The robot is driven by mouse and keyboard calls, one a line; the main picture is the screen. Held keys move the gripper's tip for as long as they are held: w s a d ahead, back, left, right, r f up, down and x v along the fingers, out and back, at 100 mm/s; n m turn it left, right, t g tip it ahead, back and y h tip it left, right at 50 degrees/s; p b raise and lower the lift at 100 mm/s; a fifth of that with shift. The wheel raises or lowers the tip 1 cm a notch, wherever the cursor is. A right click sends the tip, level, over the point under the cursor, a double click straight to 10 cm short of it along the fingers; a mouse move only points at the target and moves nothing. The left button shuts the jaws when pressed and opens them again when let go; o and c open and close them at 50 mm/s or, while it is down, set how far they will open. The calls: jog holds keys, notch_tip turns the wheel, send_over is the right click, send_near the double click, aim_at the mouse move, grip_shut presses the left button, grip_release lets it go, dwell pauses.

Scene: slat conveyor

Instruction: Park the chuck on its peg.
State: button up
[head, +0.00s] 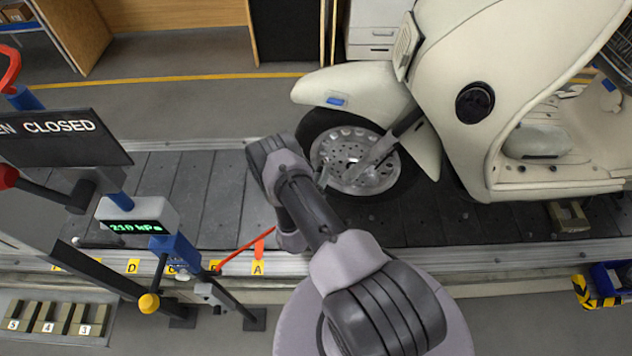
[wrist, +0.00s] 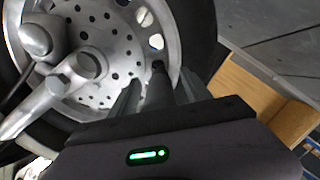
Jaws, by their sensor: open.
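My gripper (head: 324,178) is at the left side of the scooter's front wheel (head: 372,178). In the wrist view, my gripper (wrist: 158,92) is open, with one finger on each side of a dark cylinder that looks like the chuck (wrist: 157,88). The chuck's far end is against or close to the wheel rim (wrist: 190,25); I cannot tell if it is seated. A red hose (head: 245,249) runs from the gauge post (head: 176,252) up toward my arm, which hides its far end. The gauge display (head: 138,227) reads 210 kPa. I cannot make out the peg clearly.
The cream scooter (head: 440,90) stands on the dark slat conveyor (head: 190,190). A dark sign (head: 62,138) showing CLOSED and a dark diagonal bar (head: 100,270) are at the left. Numbered blocks (head: 48,318) lie at lower left. Yellow letter tags line the conveyor rail (head: 500,259).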

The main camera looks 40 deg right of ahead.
jog(key=shift+c, duration=0.3)
grip_shut()
jog(key=shift+a, duration=0.1)
jog(key=shift+p+v, duration=1.65)
jog(key=shift+v, duration=1.3)
